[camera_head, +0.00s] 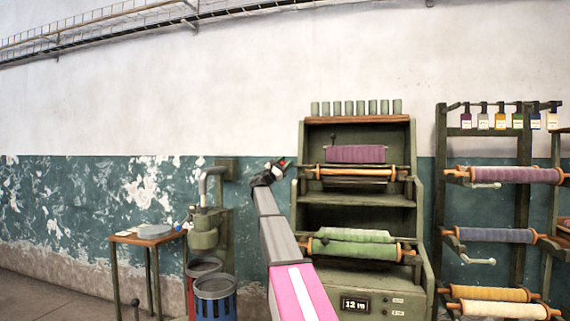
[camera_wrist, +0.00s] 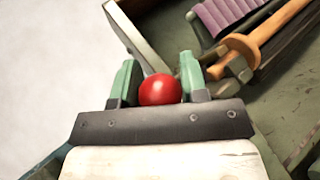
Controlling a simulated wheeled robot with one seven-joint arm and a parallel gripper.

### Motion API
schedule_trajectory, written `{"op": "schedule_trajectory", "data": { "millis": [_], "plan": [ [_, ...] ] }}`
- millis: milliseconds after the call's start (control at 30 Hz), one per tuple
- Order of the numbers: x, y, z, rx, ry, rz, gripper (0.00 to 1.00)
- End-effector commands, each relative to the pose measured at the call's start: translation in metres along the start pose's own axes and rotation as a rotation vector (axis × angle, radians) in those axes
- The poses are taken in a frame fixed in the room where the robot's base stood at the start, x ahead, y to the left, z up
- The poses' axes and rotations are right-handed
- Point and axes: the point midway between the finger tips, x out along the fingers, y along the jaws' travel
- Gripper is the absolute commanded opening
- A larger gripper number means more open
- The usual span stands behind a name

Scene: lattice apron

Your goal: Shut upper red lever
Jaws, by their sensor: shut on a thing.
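The upper red lever ends in a round red knob (camera_wrist: 160,90), seen in the wrist view between the two green fingers of my gripper (camera_wrist: 158,72). My gripper is shut on this knob. A pale metal bar (camera_wrist: 135,38), which looks like the lever's arm, runs up and left from behind the knob. In the head view my gripper (camera_head: 275,168) is at the upper left side of the green rack (camera_head: 306,205), level with its upper roller. The knob is barely visible there, and the lever's pivot cannot be made out.
The rack holds an upper purple roll (camera_head: 356,154) with a wooden roller (camera_head: 358,172) and a lower green roll (camera_head: 355,248). Several cups line its top. A stand of yarn rollers (camera_head: 495,235) is at right. A small table (camera_head: 122,238) and blue bin (camera_head: 215,302) are at left.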

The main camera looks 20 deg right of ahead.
Motion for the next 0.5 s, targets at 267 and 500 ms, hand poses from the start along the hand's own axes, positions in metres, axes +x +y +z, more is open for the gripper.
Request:
{"op": "schedule_trajectory", "data": {
  "millis": [267,500],
  "plan": [
    [-0.0033,-0.0031,0.0006,-0.001,0.001,-0.003,0.5],
    [-0.0021,-0.0022,0.0003,-0.001,0.001,-0.002,0.65]
  ]
}}
